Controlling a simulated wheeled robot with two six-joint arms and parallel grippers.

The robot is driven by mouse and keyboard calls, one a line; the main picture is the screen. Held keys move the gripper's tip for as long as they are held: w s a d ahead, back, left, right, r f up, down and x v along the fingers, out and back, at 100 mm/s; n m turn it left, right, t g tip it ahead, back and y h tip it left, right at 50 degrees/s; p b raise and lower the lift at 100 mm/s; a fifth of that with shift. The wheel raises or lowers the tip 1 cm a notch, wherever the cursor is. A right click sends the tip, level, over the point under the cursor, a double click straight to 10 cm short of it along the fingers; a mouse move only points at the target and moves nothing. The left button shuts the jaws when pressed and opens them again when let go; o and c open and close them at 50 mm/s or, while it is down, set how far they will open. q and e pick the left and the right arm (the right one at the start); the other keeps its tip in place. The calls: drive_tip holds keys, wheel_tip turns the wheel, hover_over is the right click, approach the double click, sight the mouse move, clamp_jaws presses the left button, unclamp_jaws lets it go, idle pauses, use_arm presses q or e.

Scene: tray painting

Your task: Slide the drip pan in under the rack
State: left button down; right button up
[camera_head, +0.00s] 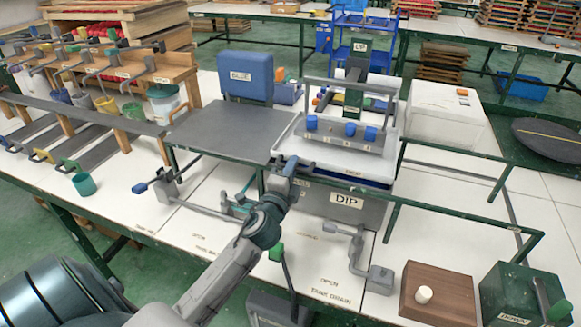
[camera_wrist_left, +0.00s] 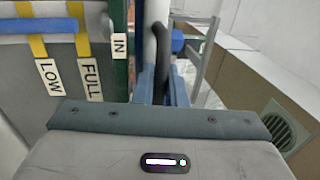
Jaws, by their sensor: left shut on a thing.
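The rack looks to be the grey bar with blue clips (camera_head: 330,138) on a frame over the tank. My left gripper (camera_head: 286,173) is at the tank's front left, close to the plate's near right corner. In the left wrist view it is shut on a dark upright handle (camera_wrist_left: 183,68); I cannot tell whether this belongs to the pan. My right gripper is not seen.
A blue box marked BLUE (camera_head: 245,75) stands behind the plate. A white bin (camera_head: 447,112) stands right of the tank. Green rails (camera_head: 455,149) run right of the tank. A brown block (camera_head: 436,291) and a dark green box (camera_head: 524,292) stand at front right.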

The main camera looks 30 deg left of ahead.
use_arm(q)
drive_tip(key=c, duration=1.8)
unclamp_jaws()
drive_tip(key=shift+a, duration=0.1)
drive_tip(key=shift+c, duration=0.2)
drive_tip(key=shift+a, duration=0.15)
drive_tip(key=shift+s+f, duration=0.1)
drive_tip(key=shift+s, duration=0.05)
drive_tip(key=b+v, duration=0.3)
drive_tip(key=v, duration=0.7)
drive_tip(key=shift+s, duration=0.3)
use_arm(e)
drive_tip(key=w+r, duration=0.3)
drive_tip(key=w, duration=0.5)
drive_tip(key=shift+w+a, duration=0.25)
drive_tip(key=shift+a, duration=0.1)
